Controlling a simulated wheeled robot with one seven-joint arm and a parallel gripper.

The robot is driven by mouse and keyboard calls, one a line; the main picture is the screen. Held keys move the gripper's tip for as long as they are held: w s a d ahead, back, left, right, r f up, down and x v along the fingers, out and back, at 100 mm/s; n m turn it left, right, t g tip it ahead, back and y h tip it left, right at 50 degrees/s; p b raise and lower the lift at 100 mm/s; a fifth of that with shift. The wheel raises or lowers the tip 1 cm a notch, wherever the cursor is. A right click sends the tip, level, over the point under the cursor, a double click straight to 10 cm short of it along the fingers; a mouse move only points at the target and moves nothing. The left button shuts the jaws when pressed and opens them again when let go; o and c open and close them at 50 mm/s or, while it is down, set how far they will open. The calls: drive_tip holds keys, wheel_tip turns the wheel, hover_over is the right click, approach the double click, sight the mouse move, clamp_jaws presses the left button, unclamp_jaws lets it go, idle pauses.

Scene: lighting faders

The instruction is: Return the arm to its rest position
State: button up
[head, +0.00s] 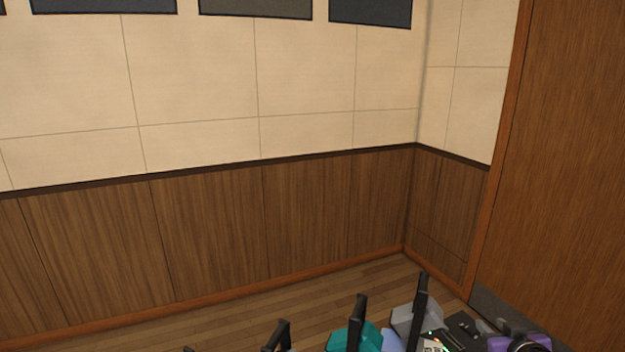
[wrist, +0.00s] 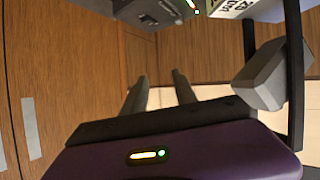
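My gripper (wrist: 159,88) shows in the wrist view with its two dark grey fingers apart. Nothing shows between them. Its purple body with a small lit indicator fills the bottom of that view. In the head view, a purple and black part of my arm shows at the bottom right edge, low in the picture. Most of my arm is out of frame there.
In the head view, several black fader levers stand along the bottom, with a teal block (head: 345,340) and a grey block (head: 407,318). The grey block (wrist: 273,76) is close right of my gripper in the wrist view. A wooden door (head: 570,160) is at right.

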drive_tip(key=s+a+r+y, duration=0.1)
drive_tip(key=s+a, duration=0.7)
drive_tip(key=s, duration=0.8)
drive_tip(key=s+a+t+y, duration=0.1)
drive_tip(key=s+a, duration=0.7)
drive_tip(key=s, duration=0.8)
drive_tip(key=s+a+r+n+t+y, duration=0.1)
drive_tip(key=s+a, duration=0.7)
drive_tip(key=s, duration=0.7)
drive_tip(key=shift+s+r, duration=0.3)
drive_tip(key=shift+s, duration=0.1)
